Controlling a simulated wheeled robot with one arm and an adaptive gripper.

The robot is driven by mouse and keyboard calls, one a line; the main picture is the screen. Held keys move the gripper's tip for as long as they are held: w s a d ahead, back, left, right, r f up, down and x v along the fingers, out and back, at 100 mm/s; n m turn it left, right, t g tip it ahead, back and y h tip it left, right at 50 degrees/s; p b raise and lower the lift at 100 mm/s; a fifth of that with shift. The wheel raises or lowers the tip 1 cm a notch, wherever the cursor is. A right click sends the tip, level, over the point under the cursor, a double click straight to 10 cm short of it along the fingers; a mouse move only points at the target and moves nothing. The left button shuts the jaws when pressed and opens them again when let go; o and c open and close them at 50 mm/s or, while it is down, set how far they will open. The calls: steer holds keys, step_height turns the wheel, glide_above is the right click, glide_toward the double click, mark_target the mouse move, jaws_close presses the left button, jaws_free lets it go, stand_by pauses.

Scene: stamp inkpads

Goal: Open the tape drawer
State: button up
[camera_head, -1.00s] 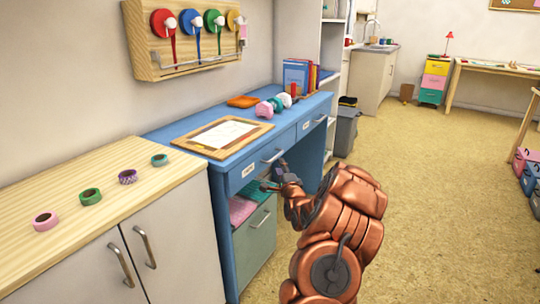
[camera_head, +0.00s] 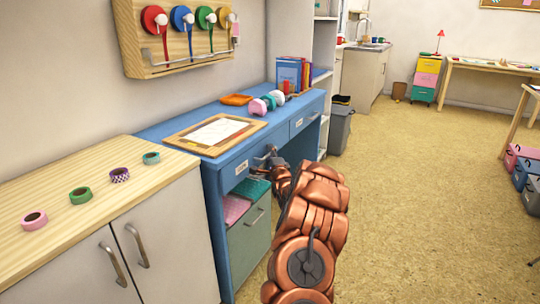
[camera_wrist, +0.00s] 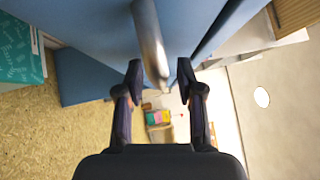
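The blue desk (camera_head: 211,190) has two front drawers, each with a small white label too small to read and a bar handle. My gripper (camera_head: 268,158) is at the handle of the left drawer (camera_head: 237,170), which looks closed. In the wrist view my gripper (camera_wrist: 160,78) is open. The silver drawer handle (camera_wrist: 149,38) reaches between its two fingertips, with gaps visible on both sides. The handle is partly hidden by my gripper in the head view. Which drawer is labelled for tape cannot be read.
The right drawer (camera_head: 306,118) also looks closed. Below the left drawer are a green cabinet (camera_head: 248,243) and pink and teal stacks. A framed sheet (camera_head: 214,133) lies on the desk. Several tape rolls lie on the wooden counter (camera_head: 105,160) at left. Open floor is at right.

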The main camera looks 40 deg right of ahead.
jaws_close()
stand_by(0.4)
stand_by(0.4)
